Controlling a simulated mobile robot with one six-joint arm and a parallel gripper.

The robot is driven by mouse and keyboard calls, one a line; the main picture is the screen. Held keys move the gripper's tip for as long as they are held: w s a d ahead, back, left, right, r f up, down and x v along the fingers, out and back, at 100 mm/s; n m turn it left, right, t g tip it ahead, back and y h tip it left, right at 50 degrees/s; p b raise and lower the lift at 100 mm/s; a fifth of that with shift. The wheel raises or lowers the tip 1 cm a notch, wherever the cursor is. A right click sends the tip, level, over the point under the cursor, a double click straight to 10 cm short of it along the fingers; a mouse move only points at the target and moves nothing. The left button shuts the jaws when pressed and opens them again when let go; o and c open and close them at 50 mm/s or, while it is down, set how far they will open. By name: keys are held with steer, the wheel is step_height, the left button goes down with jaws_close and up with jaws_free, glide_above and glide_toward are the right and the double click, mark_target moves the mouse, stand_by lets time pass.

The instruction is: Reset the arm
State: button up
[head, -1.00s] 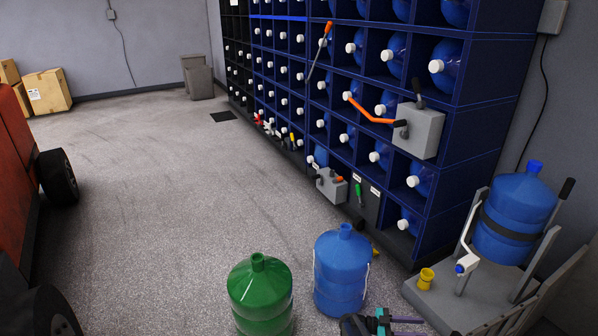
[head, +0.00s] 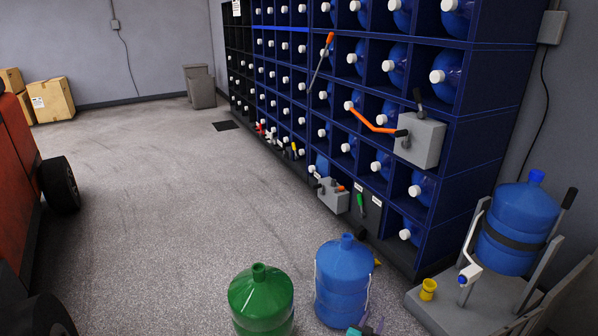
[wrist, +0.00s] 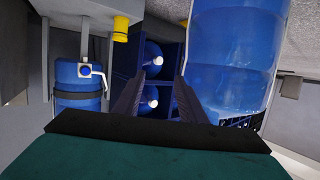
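In the wrist view my gripper (wrist: 163,80) shows two dark fingers standing apart, with nothing held between them. Behind the gap are white-capped blue bottles in the rack (wrist: 171,45). A large blue jug (wrist: 235,60) fills the area right of the fingers. The rest of my arm is out of that view.
A green jug (head: 261,300) stands left of the blue jug. On the right a stand (head: 436,311) holds a strapped blue jug (head: 515,235) and a yellow cup (head: 428,290). The bottle rack (head: 455,150) lines the wall. The floor (head: 150,210) on the left is open.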

steer(key=s+a+f+n+g+y, duration=0.45)
steer(key=s+a+f+y, duration=0.2)
steer(key=s+a, duration=0.45)
steer(key=s+a+f+n+g+y, duration=0.25)
steer(key=s+g, duration=0.35)
steer(key=s, duration=0.8)
steer(key=s+d+r+g+h, duration=0.25)
steer(key=s+g, duration=0.45)
steer(key=s, duration=1)
step_height(320, 180, up, 14)
steer(key=s+m+p, duration=0.1)
steer(key=p, duration=1.1)
steer(key=shift+s+a+f+g+p, duration=0.2)
steer(key=shift+a+f+g+p, duration=0.05)
steer(key=shift+g+p, duration=0.1)
steer(key=shift+y, duration=0.25)
steer(key=shift+c, duration=0.9)
